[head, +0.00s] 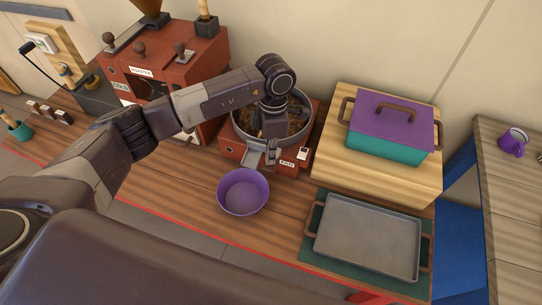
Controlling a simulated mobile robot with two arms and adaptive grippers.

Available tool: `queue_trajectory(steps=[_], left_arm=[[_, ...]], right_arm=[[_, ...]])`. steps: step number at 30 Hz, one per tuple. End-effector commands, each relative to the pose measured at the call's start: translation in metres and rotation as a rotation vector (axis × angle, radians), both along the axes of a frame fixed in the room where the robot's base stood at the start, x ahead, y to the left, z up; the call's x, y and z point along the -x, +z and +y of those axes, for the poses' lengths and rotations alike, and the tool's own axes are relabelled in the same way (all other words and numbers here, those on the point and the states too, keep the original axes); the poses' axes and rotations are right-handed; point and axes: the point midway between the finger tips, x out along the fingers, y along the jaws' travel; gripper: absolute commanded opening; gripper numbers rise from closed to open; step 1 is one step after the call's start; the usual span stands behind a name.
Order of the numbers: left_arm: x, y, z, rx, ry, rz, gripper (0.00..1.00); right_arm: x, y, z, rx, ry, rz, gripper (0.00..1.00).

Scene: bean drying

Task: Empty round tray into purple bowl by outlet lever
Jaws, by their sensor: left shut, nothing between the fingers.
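The round tray (307,112) is a grey-rimmed pan set in a red-brown machine and holds brown beans. A grey outlet chute (253,158) comes out of its front. The purple bowl (243,192) stands on the counter just below the chute, and its visible inside looks empty. My left gripper (271,155) is shut and empty, pointing down at the tray's front edge beside the chute. The outlet lever cannot be made out clearly; the gripper covers that area. My right gripper is not in view.
A purple-lidded teal pot (390,127) stands on a wooden board (329,168) to the right. An empty grey baking tray (368,236) lies in front of it. A red roaster (190,50) stands at the back left. A purple mug (513,141) is far right.

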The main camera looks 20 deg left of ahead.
Motion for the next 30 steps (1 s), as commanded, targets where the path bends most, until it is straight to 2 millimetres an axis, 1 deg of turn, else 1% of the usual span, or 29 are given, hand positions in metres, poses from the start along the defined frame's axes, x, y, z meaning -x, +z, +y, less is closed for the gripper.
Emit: queue_trajectory(steps=[8, 30], left_arm=[[-0.0002, 0.0004, 0.0000, 0.000, 0.000, 0.000, 0.00], [0.0005, -0.0067, 0.0000, 0.001, 0.000, 0.000, 0.00]], right_arm=[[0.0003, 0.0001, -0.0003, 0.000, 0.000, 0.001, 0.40], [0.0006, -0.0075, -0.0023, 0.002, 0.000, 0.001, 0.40]])
